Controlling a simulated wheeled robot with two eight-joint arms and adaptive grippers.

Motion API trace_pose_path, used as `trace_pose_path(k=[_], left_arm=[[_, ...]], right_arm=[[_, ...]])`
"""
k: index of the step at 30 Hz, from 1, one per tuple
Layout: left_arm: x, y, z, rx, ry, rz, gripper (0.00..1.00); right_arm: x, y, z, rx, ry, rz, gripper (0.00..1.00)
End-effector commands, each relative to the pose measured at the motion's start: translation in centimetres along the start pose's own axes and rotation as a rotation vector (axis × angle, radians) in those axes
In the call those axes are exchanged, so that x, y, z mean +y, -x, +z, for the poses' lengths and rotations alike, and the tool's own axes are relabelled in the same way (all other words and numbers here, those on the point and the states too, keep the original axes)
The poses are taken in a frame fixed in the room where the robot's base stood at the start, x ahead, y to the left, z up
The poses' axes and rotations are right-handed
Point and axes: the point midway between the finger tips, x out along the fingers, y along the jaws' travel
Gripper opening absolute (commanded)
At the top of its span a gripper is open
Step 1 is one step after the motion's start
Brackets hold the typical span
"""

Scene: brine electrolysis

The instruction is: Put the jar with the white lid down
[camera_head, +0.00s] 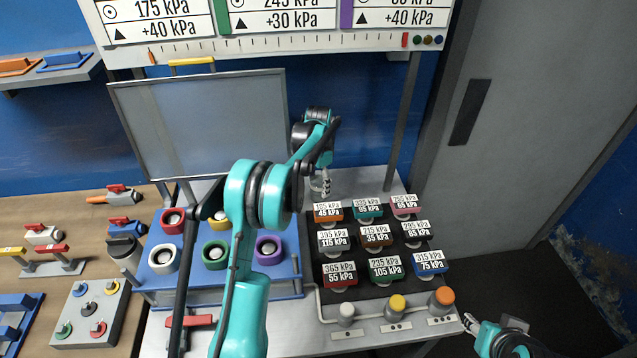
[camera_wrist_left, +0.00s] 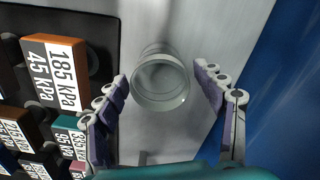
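A round, pale, see-through jar (camera_wrist_left: 160,82) shows in the left wrist view over a light grey surface. I cannot make out a clearly white lid on it. My left gripper (camera_wrist_left: 164,76) is open, with one finger on each side of the jar. A gap shows at the right finger; the left finger is close to the jar's edge, and I cannot tell if it touches. In the head view my left gripper (camera_head: 322,184) is behind the labelled blocks, and the jar is not clear there. My right gripper (camera_head: 470,323) is at the lower right, its opening unclear.
Several kPa-labelled blocks (camera_head: 375,235) stand on a dark panel close to the left gripper. A blue rack (camera_head: 290,287) with coloured rings is to the left. White, yellow and orange-topped pieces (camera_head: 398,304) stand at the front. A grey screen (camera_head: 205,120) rises behind.

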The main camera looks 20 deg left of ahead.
Motion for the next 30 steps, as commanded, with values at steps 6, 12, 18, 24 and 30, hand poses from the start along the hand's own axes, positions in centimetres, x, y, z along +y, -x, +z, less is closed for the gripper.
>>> trace_pose_path(k=[6,12,18,24,30], left_arm=[[0.0,0.1,0.0,0.0,0.0,0.0,0.69],[0.0,2.1,0.0,0.0,0.0,0.0,0.69],[0.0,6.7,0.0,0.0,0.0,0.0,0.69],[0.0,10.4,0.0,0.0,0.0,0.0,0.69],[0.0,12.0,0.0,-0.002,-0.021,-0.002,0.73]], right_arm=[[0.0,0.0,0.0,0.0,0.0,0.0,0.4],[0.0,0.6,-0.5,0.0,0.0,0.0,0.4],[0.0,1.7,-1.2,0.0,0.0,0.0,0.4],[0.0,2.5,-1.8,0.0,0.0,0.0,0.4],[0.0,2.8,-2.0,0.0,0.0,0.0,0.4]])
